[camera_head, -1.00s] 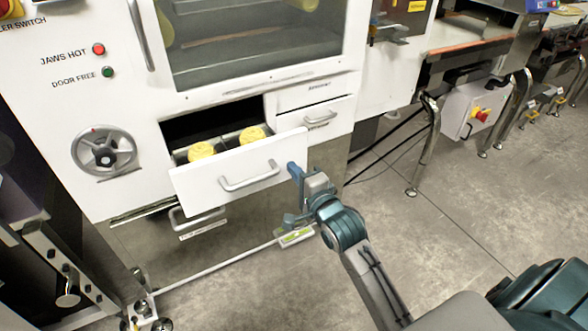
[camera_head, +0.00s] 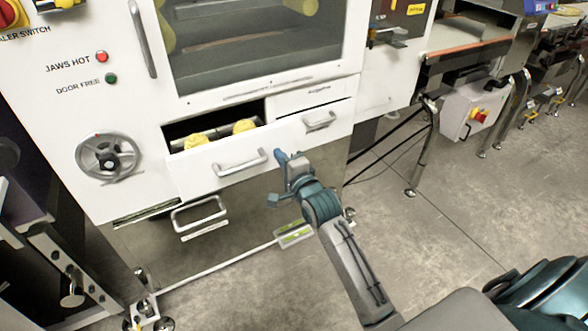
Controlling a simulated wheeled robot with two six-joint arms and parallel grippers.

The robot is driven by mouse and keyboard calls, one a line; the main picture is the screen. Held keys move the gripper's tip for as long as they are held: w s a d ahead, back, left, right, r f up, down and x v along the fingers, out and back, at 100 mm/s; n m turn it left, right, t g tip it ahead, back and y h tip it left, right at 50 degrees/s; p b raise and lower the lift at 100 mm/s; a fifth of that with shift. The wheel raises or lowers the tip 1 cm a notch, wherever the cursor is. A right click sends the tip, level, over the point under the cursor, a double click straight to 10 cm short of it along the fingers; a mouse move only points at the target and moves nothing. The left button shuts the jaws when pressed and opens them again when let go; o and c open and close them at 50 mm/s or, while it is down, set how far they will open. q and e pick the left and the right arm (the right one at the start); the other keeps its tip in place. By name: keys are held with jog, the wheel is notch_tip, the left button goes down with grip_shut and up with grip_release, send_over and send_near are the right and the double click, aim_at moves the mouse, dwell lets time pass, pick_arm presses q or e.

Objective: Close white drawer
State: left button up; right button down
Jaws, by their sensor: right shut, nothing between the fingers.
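The white drawer (camera_head: 205,172) under the machine's window is partly open, with a gap above its front. Yellow round things (camera_head: 244,126) show inside it. Its grey bar handle (camera_head: 240,163) is on the front panel. My right gripper (camera_head: 279,172) is shut and empty, at the right part of the drawer front, with a blue finger at or very near the panel; whether it touches, I cannot tell. My left gripper is not in view.
A lower handle (camera_head: 200,215) sits below the white drawer. A handwheel (camera_head: 108,158) is at left. Grey floor (camera_head: 440,240) is free at right; a conveyor stands at the upper right.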

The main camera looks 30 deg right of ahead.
jog(key=w, duration=0.7)
jog(key=shift+a+r+p, duration=0.1)
jog(key=shift+a+p, duration=0.05)
jog(key=shift+p, duration=0.2)
jog(key=w, duration=0.5)
jog(key=shift+w+a, duration=0.1)
jog(key=shift+w, duration=0.75)
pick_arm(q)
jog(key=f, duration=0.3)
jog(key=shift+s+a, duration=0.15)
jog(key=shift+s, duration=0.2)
pick_arm(e)
jog(key=shift+r, duration=0.25)
